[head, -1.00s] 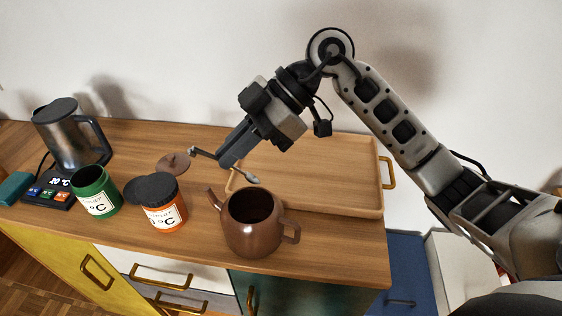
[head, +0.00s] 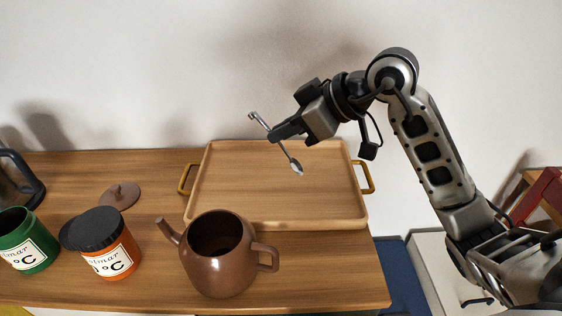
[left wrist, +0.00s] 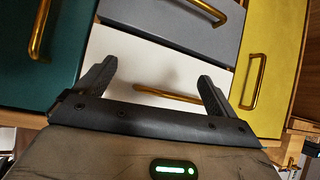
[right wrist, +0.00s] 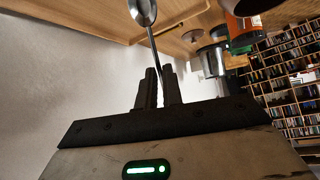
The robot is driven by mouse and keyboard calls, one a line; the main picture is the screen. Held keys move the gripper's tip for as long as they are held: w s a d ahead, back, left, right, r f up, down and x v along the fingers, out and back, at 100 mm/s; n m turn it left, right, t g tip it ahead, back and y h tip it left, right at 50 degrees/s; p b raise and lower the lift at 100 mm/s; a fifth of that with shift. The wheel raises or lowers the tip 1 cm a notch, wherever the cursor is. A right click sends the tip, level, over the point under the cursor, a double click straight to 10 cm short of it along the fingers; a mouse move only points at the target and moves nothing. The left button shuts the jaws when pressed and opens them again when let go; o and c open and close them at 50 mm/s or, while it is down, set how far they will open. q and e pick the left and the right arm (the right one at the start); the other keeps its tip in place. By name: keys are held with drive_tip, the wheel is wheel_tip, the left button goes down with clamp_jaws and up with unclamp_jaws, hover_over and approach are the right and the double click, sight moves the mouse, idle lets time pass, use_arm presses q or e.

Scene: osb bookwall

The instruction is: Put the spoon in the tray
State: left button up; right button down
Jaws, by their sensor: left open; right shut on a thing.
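The metal spoon (head: 281,147) is held in my right gripper (head: 274,136), above the wooden tray in the head view. Its bowl end hangs down to the right and its handle end points up to the left. In the right wrist view the spoon (right wrist: 147,18) stands out between the closed fingers of the right gripper (right wrist: 159,80). The wooden tray (head: 235,216) lies empty on the counter, with a brass handle at each side. My left gripper (left wrist: 153,80) is open and empty, facing the cabinet fronts in the left wrist view; it is outside the head view.
A brown teapot (head: 222,264) without its lid stands at the tray's front edge. Its lid (head: 120,195) lies to the tray's left. An orange jar (head: 118,258), a green jar (head: 28,252) and a kettle (head: 18,180) stand further left. The wall is behind the counter.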

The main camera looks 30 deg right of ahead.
drive_tip(key=shift+w+d+f, duration=0.45)
drive_tip(key=shift+w+f, duration=0.6)
drive_tip(key=shift+f, duration=0.6)
drive_tip(key=shift+w+d+f, duration=0.4)
drive_tip(key=shift+w+f, duration=0.7)
drive_tip(key=shift+f, duration=0.55)
drive_tip(key=shift+w+d+f, duration=0.45)
drive_tip(key=shift+w+f, duration=0.6)
drive_tip(key=shift+f, duration=0.6)
drive_tip(key=shift+f, duration=0.2)
drive_tip(key=c, duration=1.5)
unclamp_jaws()
drive_tip(key=shift+c, duration=0.2)
drive_tip(key=shift+r, duration=0.15)
drive_tip(key=v, duration=1.2)
